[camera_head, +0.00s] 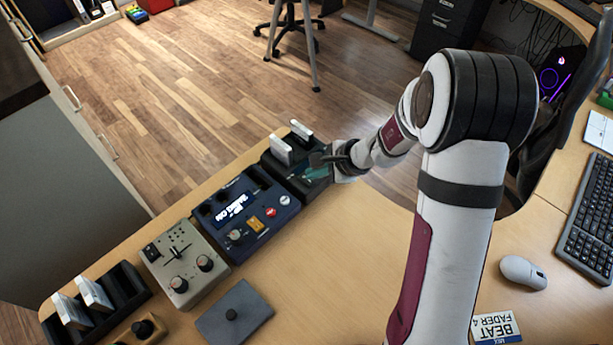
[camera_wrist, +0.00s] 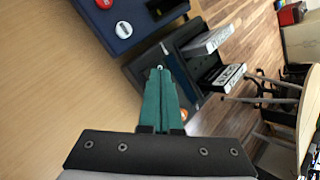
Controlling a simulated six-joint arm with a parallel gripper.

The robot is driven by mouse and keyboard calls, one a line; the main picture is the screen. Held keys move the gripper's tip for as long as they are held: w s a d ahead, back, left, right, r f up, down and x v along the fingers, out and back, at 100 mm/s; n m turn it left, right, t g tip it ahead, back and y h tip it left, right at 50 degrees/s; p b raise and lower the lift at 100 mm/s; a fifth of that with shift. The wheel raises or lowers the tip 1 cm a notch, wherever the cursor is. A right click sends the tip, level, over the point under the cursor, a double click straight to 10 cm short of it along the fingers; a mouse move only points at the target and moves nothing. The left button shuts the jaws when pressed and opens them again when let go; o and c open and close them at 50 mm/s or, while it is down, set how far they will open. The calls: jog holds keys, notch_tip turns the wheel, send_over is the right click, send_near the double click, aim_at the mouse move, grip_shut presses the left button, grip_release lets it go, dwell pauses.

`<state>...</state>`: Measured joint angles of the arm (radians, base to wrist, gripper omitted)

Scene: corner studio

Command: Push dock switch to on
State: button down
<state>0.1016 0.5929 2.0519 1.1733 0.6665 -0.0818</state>
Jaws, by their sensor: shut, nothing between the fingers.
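The black dock (camera_head: 275,167) stands at the far edge of the desk, with two white cartridges upright in its slots. It also shows in the wrist view (camera_wrist: 140,70). A thin silver lever (camera_wrist: 164,48), which looks like the dock switch, rises just beyond my fingertips in the wrist view. Its on or off position cannot be told. My gripper (camera_wrist: 160,70) has teal fingers, shut and empty, over the dock and close to the lever. Contact cannot be told. In the head view my gripper (camera_head: 317,172) hides part of the dock, and the switch is not clear there.
A blue device (camera_head: 243,212) with a screen and knobs stands left of the dock. Beyond it are a grey fader box (camera_head: 183,262), a grey pad (camera_head: 234,313) and another black rack (camera_head: 122,290) with white cartridges. A mouse (camera_head: 523,272) and keyboard (camera_head: 588,225) lie right.

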jog(key=shift+f, duration=0.2)
jog(key=shift+f, duration=0.3)
dwell(0.4)
jog(key=shift+r, duration=0.1)
notch_tip(320, 180, up, 7)
jog(key=shift+r, duration=0.15)
dwell(0.8)
